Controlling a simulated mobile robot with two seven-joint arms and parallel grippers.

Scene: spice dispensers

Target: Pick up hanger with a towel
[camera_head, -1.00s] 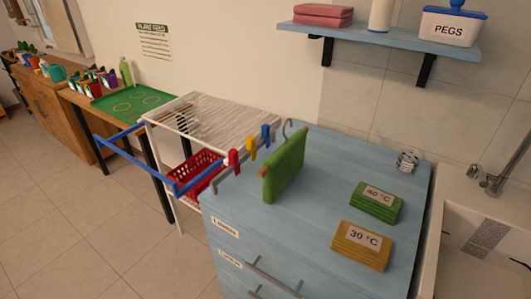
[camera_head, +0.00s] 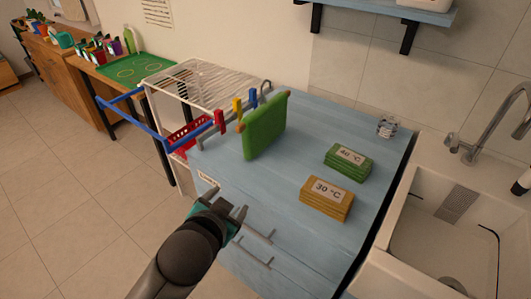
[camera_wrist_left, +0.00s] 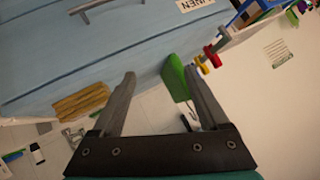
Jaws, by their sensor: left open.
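The hanger (camera_head: 266,86) stands above the blue counter with a green towel (camera_head: 265,127) draped over it. Its metal hook shows at the top and a wooden end shows at the towel's left edge. My left gripper (camera_head: 228,203) is open and empty, in front of the cabinet drawers, below and to the left of the towel in the head view. In the left wrist view the green towel (camera_wrist_left: 175,78) shows beyond the fingers of my left gripper (camera_wrist_left: 165,82), partly covered by the right-hand finger. My right gripper is not in view.
A drying rack (camera_head: 205,88) with red, yellow and blue clothespins stands left of the towel. Folded green towels (camera_head: 348,162) and folded yellow towels (camera_head: 326,199) lie to its right. Drawer handles (camera_head: 253,250) stick out near my left gripper. A sink (camera_head: 440,240) is at the right.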

